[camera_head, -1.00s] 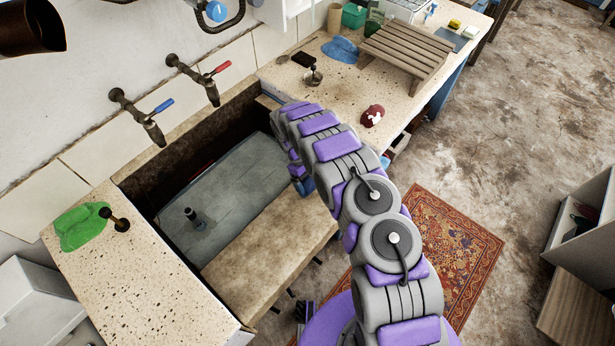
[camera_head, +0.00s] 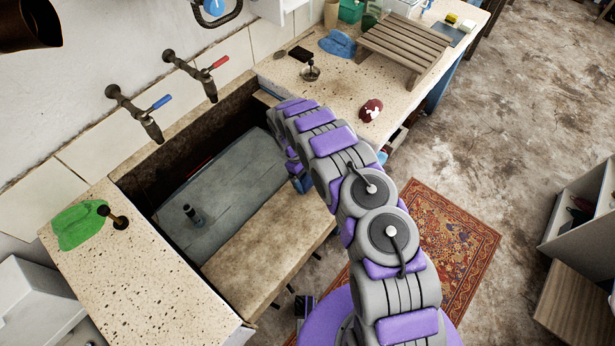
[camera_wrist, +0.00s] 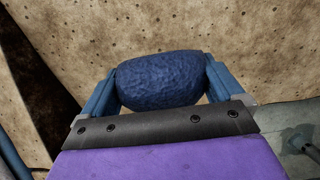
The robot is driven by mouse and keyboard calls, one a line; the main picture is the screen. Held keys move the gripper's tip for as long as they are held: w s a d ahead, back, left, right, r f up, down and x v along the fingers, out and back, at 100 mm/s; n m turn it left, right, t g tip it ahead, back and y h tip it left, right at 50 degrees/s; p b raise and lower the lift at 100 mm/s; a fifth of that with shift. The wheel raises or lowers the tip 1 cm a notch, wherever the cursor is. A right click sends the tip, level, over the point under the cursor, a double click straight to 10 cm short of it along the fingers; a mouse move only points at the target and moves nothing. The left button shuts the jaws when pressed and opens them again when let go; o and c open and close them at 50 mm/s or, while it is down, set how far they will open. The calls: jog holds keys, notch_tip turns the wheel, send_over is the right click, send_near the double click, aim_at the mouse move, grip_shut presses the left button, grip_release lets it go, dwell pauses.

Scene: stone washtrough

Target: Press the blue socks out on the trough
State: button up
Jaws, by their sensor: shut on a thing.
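The blue socks (camera_wrist: 160,80) are a rolled dark blue bundle in the wrist view. My gripper (camera_wrist: 158,82) is shut on them, one blue finger at each end. The bundle is in front of a speckled stone surface; I cannot tell whether it touches. In the head view the stone trough (camera_head: 265,242) holds grey water, with a broad sloping stone front. My arm reaches over its right end. A small blue patch shows below the arm's end there; I cannot tell finger from sock. The arm hides most of the gripper.
Two taps, one blue-handled (camera_head: 161,102) and one red-handled (camera_head: 219,62), project over the trough from the wall. A dark upright fitting (camera_head: 191,214) stands in the water. A green cloth (camera_head: 76,226) lies on the left counter. A blue cloth (camera_head: 338,43), wooden rack (camera_head: 405,42) and dark red bundle (camera_head: 371,110) are on the right counter.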

jog(key=shift+s+d+f, duration=0.1)
jog(key=shift+d+f, duration=0.2)
jog(key=shift+f, duration=0.1)
jog(key=shift+s+d+f, duration=0.1)
jog(key=shift+s+f, duration=0.2)
jog(key=shift+f, duration=0.05)
dwell(2.8)
jog(key=shift+p+v, duration=0.75)
jog(key=shift+v, duration=3.05)
jog(key=shift+w, duration=0.2)
